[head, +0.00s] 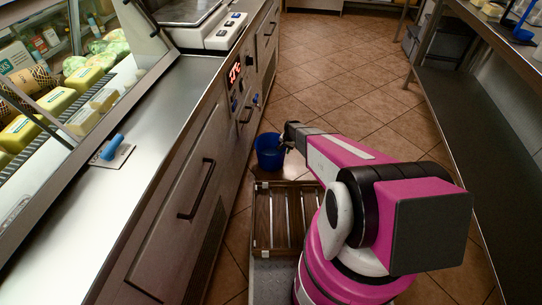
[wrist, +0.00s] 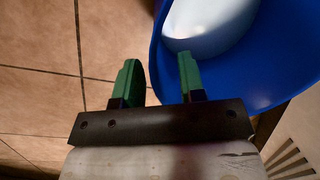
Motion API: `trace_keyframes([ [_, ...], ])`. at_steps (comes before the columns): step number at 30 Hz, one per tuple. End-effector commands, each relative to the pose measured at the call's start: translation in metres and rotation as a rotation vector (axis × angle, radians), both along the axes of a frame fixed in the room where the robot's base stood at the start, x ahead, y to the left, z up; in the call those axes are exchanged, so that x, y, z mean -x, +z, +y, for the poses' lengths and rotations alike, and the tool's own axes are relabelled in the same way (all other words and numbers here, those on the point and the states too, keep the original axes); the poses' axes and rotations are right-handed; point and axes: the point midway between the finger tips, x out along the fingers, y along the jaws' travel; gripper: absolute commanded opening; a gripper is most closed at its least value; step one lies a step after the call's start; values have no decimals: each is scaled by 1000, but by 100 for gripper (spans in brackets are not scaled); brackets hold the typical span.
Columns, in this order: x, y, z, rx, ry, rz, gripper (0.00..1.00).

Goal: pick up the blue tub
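The blue tub (head: 270,155) is in the head view, beside the counter front and at the far end of a slatted wooden crate. What it rests on is partly hidden. My gripper (head: 288,143) is at the tub's right rim. In the wrist view the blue tub (wrist: 273,75) fills the upper right, with a pale area inside it. My gripper (wrist: 160,65) has its two green fingers apart. The tub's rim passes between them: the right finger overlaps the tub's inside, the left finger is outside over the floor. I cannot tell whether either finger touches the wall.
The counter (head: 140,150) with drawer handles runs along the left, carrying a scale (head: 215,32). Shelving (head: 470,120) stands on the right. The tiled aisle (head: 340,70) beyond is clear.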

Motion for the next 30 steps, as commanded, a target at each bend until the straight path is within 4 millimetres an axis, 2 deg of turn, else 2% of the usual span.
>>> trace_keyframes([
  [1,-2,-10,-1,0,0,1,37],
  [5,-1,-24,3,0,1,-1,37],
  [12,0,-27,3,0,0,-1,37],
  [13,0,-27,3,0,0,-1,34],
  [16,0,-27,3,0,0,-1,1],
  [30,-1,-26,3,-1,0,-3,0],
])
